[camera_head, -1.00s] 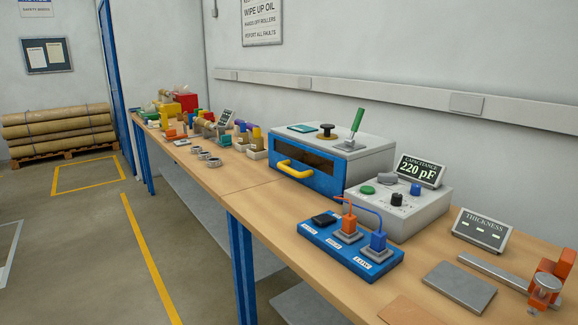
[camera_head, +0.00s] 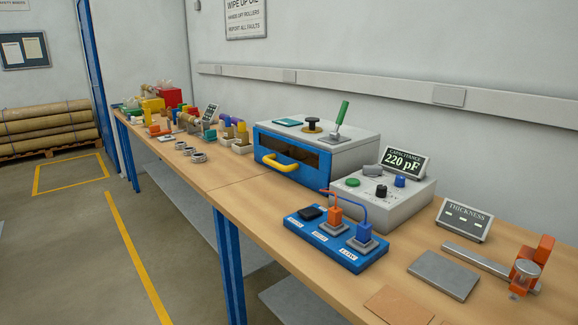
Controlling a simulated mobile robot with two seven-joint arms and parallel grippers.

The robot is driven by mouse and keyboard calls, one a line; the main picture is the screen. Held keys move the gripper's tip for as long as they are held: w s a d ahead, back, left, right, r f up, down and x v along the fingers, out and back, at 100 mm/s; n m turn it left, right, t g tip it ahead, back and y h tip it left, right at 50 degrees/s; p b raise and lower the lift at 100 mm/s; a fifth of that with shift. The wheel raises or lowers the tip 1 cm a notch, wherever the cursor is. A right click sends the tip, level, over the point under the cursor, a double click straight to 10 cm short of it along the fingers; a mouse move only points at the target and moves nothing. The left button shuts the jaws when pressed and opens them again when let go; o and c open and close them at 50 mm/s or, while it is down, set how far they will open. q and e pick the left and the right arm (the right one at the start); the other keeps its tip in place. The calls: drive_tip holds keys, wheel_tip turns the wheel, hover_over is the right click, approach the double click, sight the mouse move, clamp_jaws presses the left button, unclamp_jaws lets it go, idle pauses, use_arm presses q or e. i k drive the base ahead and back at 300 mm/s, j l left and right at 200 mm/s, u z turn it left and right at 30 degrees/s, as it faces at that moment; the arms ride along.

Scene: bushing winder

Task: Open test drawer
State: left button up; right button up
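The test drawer is a grey box with a blue front (camera_head: 330,172) standing on the workbench at the middle of the view. Its yellow bar handle (camera_head: 288,165) sticks out from the dark window on the front. The front looks flush with the box, so the drawer appears closed. On top are a green-handled lever (camera_head: 341,113), a dark knob (camera_head: 312,124) and a teal pad. Neither of my grippers is in view.
Right of the drawer stands a grey capacitance meter (camera_head: 380,190) reading 220 pF, with a blue terminal board (camera_head: 336,240) before it. A thickness gauge display (camera_head: 463,220) is farther right. Small rings (camera_head: 190,150) lie left. Floor before the bench is clear.

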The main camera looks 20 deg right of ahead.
sight(312, 172)
drive_tip(key=i+j+z, duration=0.2)
drive_tip(key=z, duration=0.2)
drive_tip(key=i+j+z, duration=0.15)
drive_tip(key=z, duration=0.25)
drive_tip(key=i+j+z, duration=0.1)
drive_tip(key=j, duration=0.2)
drive_tip(key=i+j+z, duration=0.1)
drive_tip(key=j, duration=0.25)
drive_tip(key=i+j+z, duration=0.1)
drive_tip(key=j, duration=0.2)
drive_tip(key=i+j, duration=0.15)
drive_tip(key=j, duration=0.3)
drive_tip(key=i+j+z, duration=0.1)
drive_tip(key=j, duration=0.35)
drive_tip(key=i+j, duration=0.1)
drive_tip(key=j, duration=0.35)
drive_tip(key=i+j, duration=0.15)
drive_tip(key=j, duration=0.3)
drive_tip(key=z, duration=0.05)
